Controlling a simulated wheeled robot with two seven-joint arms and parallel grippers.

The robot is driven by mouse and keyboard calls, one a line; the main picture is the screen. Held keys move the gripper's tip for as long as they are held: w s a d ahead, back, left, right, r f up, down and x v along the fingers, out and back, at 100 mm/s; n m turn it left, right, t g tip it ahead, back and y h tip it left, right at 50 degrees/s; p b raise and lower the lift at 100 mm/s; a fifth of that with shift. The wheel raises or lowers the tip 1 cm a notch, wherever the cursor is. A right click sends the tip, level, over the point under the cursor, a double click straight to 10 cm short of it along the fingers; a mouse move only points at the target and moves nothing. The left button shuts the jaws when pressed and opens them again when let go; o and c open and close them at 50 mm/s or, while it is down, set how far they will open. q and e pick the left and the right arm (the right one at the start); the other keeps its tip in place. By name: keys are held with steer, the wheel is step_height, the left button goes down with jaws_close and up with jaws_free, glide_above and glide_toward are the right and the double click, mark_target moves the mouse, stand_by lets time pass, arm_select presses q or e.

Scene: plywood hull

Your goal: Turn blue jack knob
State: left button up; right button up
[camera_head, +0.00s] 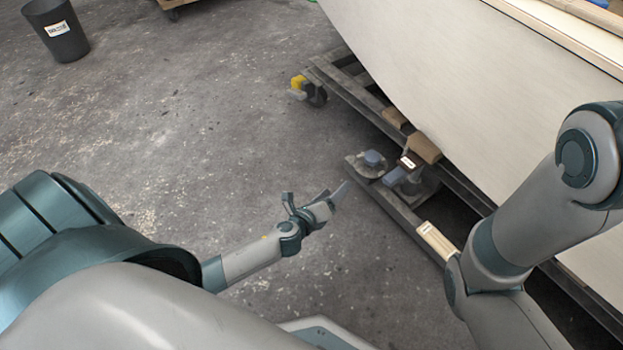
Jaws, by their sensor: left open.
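A blue knob (373,158) sits on a round grey base on the low timber frame under the hull. A second blue-grey part (394,176) sits just right of it, beside a small post with a white label. I cannot tell from this view whether both belong to one jack. My left gripper (338,193) is open and empty, over the floor to the lower left of the knob and apart from it. My right arm (530,220) comes in at the right; its gripper is out of view.
The pale plywood hull (430,70) slopes over the timber cradle (345,80) on the right. A yellow-ended caster (299,83) sticks out at the cradle's far end. A wood block (437,240) lies on the near beam. A dark bin (55,30) stands far left. The floor between is clear.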

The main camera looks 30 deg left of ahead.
arm_select(q)
steer(key=s+d+r+n+g+p, duration=0.2)
steer(key=s+n+g+p, duration=0.3)
steer(key=s+n+p, duration=0.8)
steer(key=shift+s+r+n+p, duration=0.25)
steer(key=shift+s+p, duration=0.9)
steer(key=shift+p, duration=2.1)
